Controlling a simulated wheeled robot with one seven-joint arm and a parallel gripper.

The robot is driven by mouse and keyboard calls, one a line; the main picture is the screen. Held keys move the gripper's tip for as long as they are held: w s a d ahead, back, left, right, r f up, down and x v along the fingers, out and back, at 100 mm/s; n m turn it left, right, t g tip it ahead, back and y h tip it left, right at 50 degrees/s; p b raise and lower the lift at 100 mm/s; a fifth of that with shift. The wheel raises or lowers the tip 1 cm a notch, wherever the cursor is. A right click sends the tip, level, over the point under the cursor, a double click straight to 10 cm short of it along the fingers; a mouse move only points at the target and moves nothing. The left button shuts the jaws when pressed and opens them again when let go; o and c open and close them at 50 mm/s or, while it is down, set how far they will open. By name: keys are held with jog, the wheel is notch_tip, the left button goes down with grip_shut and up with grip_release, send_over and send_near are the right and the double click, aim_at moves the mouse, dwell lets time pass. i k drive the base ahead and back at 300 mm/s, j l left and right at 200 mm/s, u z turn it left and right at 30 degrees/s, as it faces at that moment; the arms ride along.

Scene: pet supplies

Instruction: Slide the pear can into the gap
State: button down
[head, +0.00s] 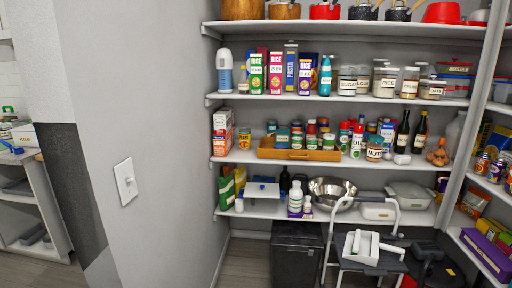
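No can in the head view has a label I can read as pear. Several small cans, one of them purple and orange (495,171), stand on the right-hand side shelf at the picture's edge. I cannot tell which of these, if any, is the pear can. I cannot make out a particular gap for it. My gripper is not in view.
A wooden tray (299,154) with jars stands on the third shelf. A grey step stool (367,267) with a white object on it and a black bin (297,253) stand below the shelves. A grey wall with a switch (125,181) is at the left.

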aim_at(245, 133)
jog(key=i+j+u, duration=0.15)
jog(key=i, duration=0.85)
jog(key=i+l+u, duration=0.15)
jog(key=i, duration=0.9)
jog(key=i+l+u, duration=0.15)
jog(key=i, duration=0.85)
